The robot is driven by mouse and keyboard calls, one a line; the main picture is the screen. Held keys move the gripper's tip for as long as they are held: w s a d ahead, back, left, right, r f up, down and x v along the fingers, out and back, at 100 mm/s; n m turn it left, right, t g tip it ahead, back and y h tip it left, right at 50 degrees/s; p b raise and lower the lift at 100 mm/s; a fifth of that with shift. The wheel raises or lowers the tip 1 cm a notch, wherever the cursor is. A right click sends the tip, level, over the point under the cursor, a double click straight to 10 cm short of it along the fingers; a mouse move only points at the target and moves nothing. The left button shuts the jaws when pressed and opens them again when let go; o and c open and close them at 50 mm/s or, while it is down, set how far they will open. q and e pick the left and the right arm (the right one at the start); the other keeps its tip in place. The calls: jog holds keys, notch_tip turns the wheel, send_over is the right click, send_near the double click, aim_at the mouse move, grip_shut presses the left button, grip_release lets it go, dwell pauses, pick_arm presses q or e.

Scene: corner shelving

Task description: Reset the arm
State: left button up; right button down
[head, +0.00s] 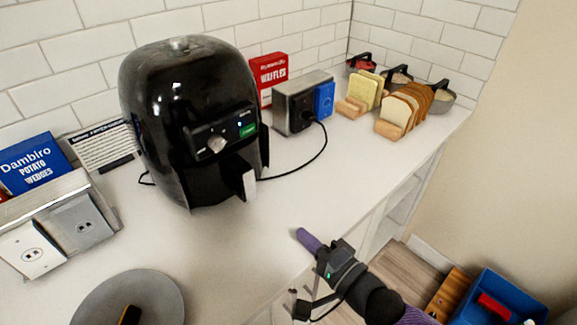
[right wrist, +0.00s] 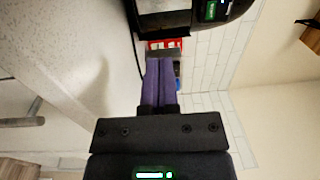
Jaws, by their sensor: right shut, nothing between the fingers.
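My right gripper (head: 303,236) shows in the head view over the front edge of the white counter (head: 250,235), in front of the black air fryer (head: 185,110). Its purple fingers are shut with nothing between them. The right wrist view shows the same fingers (right wrist: 159,80) pressed together, pointing towards the back wall. My right arm comes in from the lower right. My left gripper is not in the frames.
A grey round pan (head: 130,300) lies at the front left. A blue crate (head: 500,300) is low at right.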

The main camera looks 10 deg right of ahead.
jog(key=s+a+f+n+g+h, duration=0.1)
jog(key=n, duration=0.1)
jog(key=s+a+f+n+g, duration=0.1)
jog(key=s+a+n, duration=0.1)
jog(key=shift+s+f+g+h, duration=0.2)
jog(key=shift+s+g+h, duration=0.1)
jog(key=shift+h, duration=0.1)
jog(key=s+d+f+n+g+h, duration=0.2)
jog(key=s+d+n+g+h, duration=0.25)
jog(key=s, duration=0.35)
jog(key=s+d+f+n+g+h, duration=0.2)
jog(key=s+d+n+g+h, duration=0.3)
jog(key=s, duration=0.4)
notch_tip(320, 180, down, 18)
jog(key=s+d, duration=0.1)
jog(key=s, duration=0.1)
jog(key=s+d+f+g+b, duration=0.1)
jog(key=s+d+f+g, duration=0.1)
jog(key=s+f, duration=0.9)
jog(key=shift+s+d, duration=0.55)
jog(key=shift+s, duration=0.6)
